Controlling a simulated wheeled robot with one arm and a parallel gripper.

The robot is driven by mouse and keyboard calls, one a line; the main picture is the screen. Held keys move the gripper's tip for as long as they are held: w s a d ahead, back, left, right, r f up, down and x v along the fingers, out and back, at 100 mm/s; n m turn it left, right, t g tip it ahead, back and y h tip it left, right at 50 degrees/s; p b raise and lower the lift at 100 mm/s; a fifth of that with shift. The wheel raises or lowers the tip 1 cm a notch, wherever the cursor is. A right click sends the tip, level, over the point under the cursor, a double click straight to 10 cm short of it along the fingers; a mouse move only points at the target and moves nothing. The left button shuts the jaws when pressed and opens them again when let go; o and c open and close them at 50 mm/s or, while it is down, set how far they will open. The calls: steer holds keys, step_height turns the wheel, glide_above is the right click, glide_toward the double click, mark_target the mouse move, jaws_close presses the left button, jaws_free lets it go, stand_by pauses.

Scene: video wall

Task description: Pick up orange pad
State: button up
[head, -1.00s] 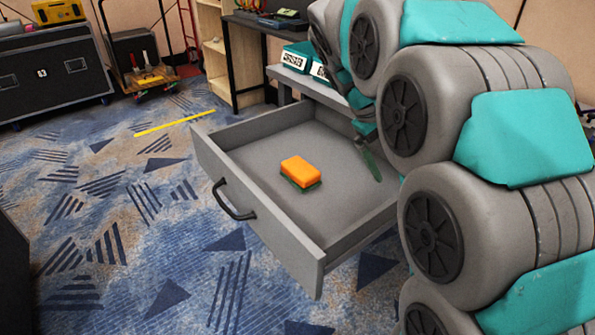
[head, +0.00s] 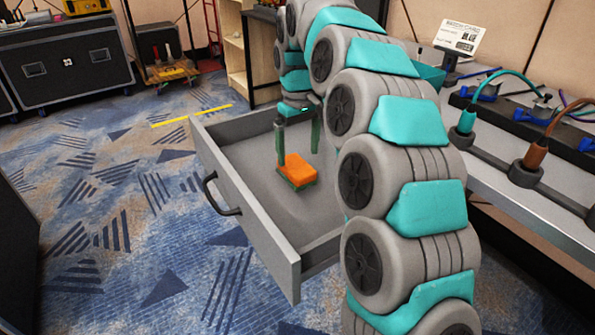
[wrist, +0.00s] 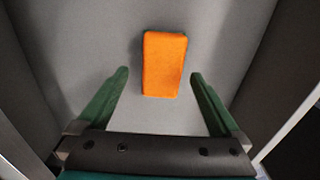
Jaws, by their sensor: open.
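The orange pad (head: 297,168) is a small block with an orange top and a green underside. It lies on the floor of the open grey drawer (head: 270,235). In the wrist view the orange pad (wrist: 163,64) is ahead of my gripper (wrist: 160,76), its near end roughly between the fingertips. My gripper (head: 298,158) is over the drawer with its green fingers pointing down and spread apart. It is open and empty. In the head view one finger overlaps the pad's left edge; I cannot tell whether they touch.
The drawer walls surround the pad, with the black-handled (head: 222,195) front on the left. A workbench (head: 500,170) with cables and connectors stands at the right. A wheeled black case (head: 65,65) stands at the back left. The carpet left of the drawer is clear.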

mark_target(298, 165)
steer(key=shift+s+a+f, duration=0.1)
steer(key=shift+s+f, duration=0.05)
steer(key=shift+f, duration=2.55)
steer(key=shift+c, duration=0.4)
steer(key=c, duration=1.2)
steer(key=shift+c, duration=0.2)
steer(key=shift+r, duration=0.2)
steer(key=shift+r, duration=1.45)
steer(key=shift+s+r, duration=0.15)
steer(key=s+d, duration=0.1)
steer(key=s, duration=0.4)
steer(key=s+d+r+b, duration=0.1)
steer(key=s+d, duration=0.1)
steer(key=s, duration=0.3)
steer(key=s+d, duration=0.1)
steer(key=s, duration=0.4)
steer(key=shift+d+r, duration=0.2)
